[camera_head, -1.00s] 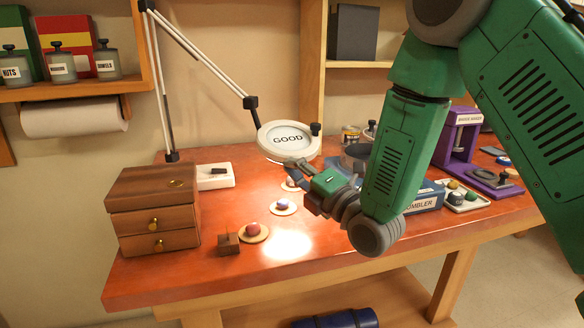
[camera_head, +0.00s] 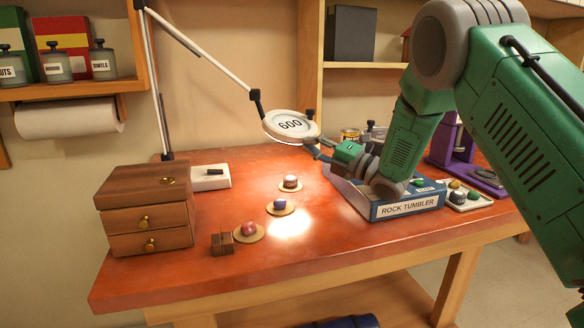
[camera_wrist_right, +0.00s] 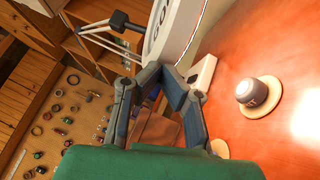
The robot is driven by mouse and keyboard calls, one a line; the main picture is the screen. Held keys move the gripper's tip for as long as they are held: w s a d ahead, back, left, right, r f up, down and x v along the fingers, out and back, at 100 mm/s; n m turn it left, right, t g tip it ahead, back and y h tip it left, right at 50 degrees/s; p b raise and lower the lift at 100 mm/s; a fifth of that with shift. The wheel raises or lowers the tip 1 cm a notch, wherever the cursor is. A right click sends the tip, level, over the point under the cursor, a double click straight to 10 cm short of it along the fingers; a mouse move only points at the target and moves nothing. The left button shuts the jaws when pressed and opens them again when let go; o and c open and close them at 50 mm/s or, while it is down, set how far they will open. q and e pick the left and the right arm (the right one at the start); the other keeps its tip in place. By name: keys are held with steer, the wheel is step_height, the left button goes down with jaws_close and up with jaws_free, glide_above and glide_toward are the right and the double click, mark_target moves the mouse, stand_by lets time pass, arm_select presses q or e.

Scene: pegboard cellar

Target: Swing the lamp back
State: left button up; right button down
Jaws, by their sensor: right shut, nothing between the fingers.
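The lamp's round white head (camera_head: 290,125) hangs over the table on a jointed white arm (camera_head: 205,50), with dark lettering like "600" in its ring. Its pale rim also shows in the wrist view (camera_wrist_right: 178,28). My right gripper (camera_head: 312,146) is shut and empty at the head's lower right edge. In the wrist view its fingers (camera_wrist_right: 163,72) come together close to the rim. I cannot tell whether they touch it. My left gripper is not in view.
A rock tumbler box (camera_head: 407,207) stands under my right forearm. A wooden drawer box (camera_head: 148,212) and a white switch block (camera_head: 210,178) stand at left. The table's front middle is clear.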

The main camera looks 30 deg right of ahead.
steer(key=shift+r, duration=0.15)
step_height(320, 180, up, 9)
steer(key=s+a+f+m+t+h+b, duration=0.3)
steer(key=s+f+m+h+b, duration=0.2)
steer(key=s+f+m+h, duration=0.65)
steer(key=w+d+r+n+h+b, duration=0.1)
steer(key=w+d+r, duration=0.1)
steer(key=w, duration=1)
steer(key=shift+w+d+r+n+h, duration=0.25)
steer(key=shift+d+n+h, duration=0.1)
steer(key=shift+d, duration=0.1)
